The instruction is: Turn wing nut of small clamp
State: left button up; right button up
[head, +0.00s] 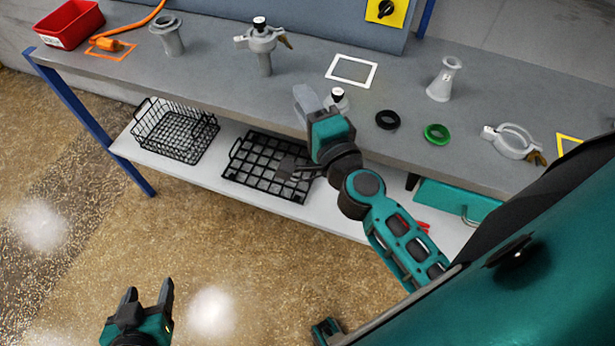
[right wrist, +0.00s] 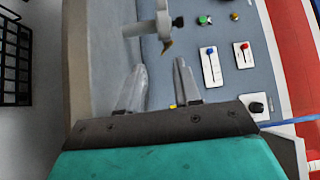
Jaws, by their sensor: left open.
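A white clamp (head: 262,40) sits around the top of a grey upright fitting on the bench, with a black-knobbed part above it. Its brown wing nut (head: 286,41) points right; in the right wrist view the wing nut (right wrist: 167,46) is ahead of the fingers, apart from them. A second clamp (head: 512,140) with a brown wing nut (head: 537,158) lies on the bench at right. I cannot tell by size which is the small clamp. My right gripper (head: 307,104) is over the bench's front edge, open and empty (right wrist: 160,88). My left gripper (head: 147,296) is open and empty over the floor.
A black-topped fitting (head: 338,100) stands just beyond my right gripper. A black ring (head: 388,120), a green ring (head: 436,134) and a grey flanged piece (head: 443,80) are to its right. A red bin (head: 68,24) is far left. Wire baskets (head: 175,130) occupy the lower shelf.

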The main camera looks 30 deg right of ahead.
jog(key=s+a+f+n+g+y+b, duration=0.2)
jog(key=s+f+n+g, duration=0.1)
jog(key=f+n, duration=0.6)
jog(key=s+a+f+n+g+y+b, duration=0.2)
jog(key=s+f+n, duration=0.4)
jog(key=f+n, duration=0.3)
jog(key=shift+a+g+y, duration=0.3)
jog(key=shift+a+g, duration=0.2)
jog(key=shift+s, duration=0.1)
jog(key=shift+c, duration=0.3)
